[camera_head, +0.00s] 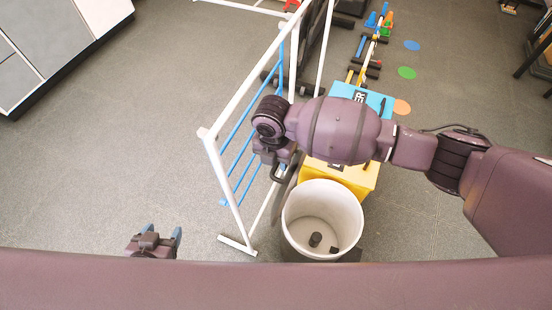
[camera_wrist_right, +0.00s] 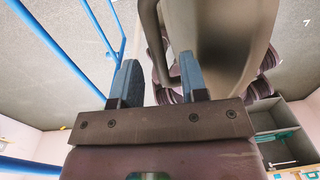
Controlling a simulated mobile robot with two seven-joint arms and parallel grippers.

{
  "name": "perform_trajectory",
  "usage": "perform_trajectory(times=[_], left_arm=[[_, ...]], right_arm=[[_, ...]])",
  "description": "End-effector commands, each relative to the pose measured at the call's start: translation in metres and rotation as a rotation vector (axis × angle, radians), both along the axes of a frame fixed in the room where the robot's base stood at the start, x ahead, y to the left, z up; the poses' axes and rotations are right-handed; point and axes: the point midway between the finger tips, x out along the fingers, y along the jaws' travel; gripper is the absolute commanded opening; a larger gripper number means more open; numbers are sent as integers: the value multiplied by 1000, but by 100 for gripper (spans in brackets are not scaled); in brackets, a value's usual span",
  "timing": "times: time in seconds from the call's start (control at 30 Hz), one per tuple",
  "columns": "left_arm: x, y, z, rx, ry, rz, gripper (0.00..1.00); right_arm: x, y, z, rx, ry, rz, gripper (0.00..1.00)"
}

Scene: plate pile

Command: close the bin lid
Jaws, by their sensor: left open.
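The bin (camera_head: 292,232) is a pale, round, open-topped bucket in the head view, with small dark items on its floor. Its grey-brown lid (camera_head: 284,192) stands up on edge at the bin's left rim; it is large in the right wrist view (camera_wrist_right: 225,45). The lid's dark bar handle (camera_wrist_right: 154,40) runs between the blue fingertips of my right gripper (camera_wrist_right: 160,76), with gaps visible beside it. In the head view my right gripper (camera_head: 276,165) is at the lid's handle, partly hidden by its wrist. My left gripper (camera_head: 162,234) is open and empty at the lower left.
A white rack with blue bars (camera_head: 232,190) stands close to the left of the lid. A yellow box (camera_head: 350,174) and a blue box (camera_head: 373,98) are behind the bin, partly covered by my right arm. The floor left of the rack is clear.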

Motion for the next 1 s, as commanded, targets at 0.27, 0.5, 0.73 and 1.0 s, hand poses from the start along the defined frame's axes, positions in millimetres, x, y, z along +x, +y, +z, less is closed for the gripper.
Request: perform_trajectory(times=[0.27, 0.5, 0.73, 1.0], left_arm=[[0, 0, -2, 0, 4, -1, 63], [0, 0, -1, 0, 3, -1, 63], [1, 0, -1, 0, 2, -1, 63], [1, 0, -1, 0, 2, -1, 63]], right_arm=[[0, 0, -7, 0, -1, 0, 40], [0, 0, -6, 0, -1, 0, 25], [0, 0, -6, 0, -1, 0, 0], [0, -1, -6, 2, -2, -1, 0]])
